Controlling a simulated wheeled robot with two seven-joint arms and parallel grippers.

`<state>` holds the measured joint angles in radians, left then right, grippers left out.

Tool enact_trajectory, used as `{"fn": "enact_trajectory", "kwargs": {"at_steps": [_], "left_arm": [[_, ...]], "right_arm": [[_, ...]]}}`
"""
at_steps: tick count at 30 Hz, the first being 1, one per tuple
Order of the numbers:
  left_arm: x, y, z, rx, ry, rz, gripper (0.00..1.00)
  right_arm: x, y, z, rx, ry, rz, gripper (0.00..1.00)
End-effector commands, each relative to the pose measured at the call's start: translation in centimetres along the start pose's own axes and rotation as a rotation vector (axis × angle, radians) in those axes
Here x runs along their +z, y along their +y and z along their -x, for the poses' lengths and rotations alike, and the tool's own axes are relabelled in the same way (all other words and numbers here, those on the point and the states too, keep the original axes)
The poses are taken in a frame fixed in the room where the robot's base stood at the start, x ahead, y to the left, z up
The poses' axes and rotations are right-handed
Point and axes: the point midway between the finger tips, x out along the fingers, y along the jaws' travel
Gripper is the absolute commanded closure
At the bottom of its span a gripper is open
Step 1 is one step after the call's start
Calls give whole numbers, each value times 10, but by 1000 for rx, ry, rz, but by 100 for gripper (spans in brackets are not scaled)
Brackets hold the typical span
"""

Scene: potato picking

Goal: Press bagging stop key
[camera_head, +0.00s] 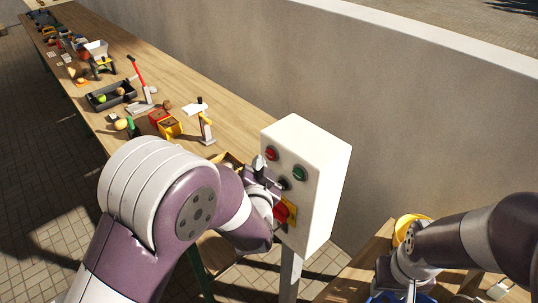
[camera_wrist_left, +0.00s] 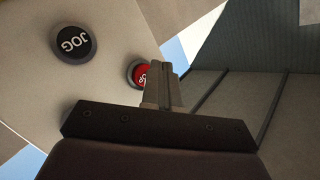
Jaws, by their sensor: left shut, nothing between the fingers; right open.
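A white control box (camera_head: 318,178) stands on a post. Its face carries a red button (camera_head: 271,153), a green button (camera_head: 299,173), a black button (camera_head: 285,184) and a red mushroom knob (camera_head: 281,213) on yellow. My left gripper (camera_head: 260,164) is shut and empty, its tips close to the red button. I cannot tell whether the tips touch. My right gripper (camera_head: 408,290) is open at the bottom edge, partly cut off.
A long wooden table (camera_head: 190,75) with tools, a black tray (camera_head: 110,97) and small boxes runs behind the control box to the upper left. A concrete wall (camera_head: 400,110) stands behind. A yellow round object (camera_head: 402,226) lies by my right arm.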

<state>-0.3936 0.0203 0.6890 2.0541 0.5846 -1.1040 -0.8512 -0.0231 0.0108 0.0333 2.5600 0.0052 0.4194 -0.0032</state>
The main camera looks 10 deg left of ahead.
Motion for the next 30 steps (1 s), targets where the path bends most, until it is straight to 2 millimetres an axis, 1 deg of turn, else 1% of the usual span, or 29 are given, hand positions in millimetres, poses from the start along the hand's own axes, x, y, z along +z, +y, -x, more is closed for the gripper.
{"fn": "enact_trajectory", "kwargs": {"at_steps": [11,24,30], "left_arm": [[3,-2,3,1,-1,0,100],[24,-24,32,0,-1,-1,100],[27,-27,37,0,0,0,100]], "right_arm": [[0,0,0,0,0,0,57],[0,0,0,0,0,0,57],[0,0,0,0,0,0,57]]}}
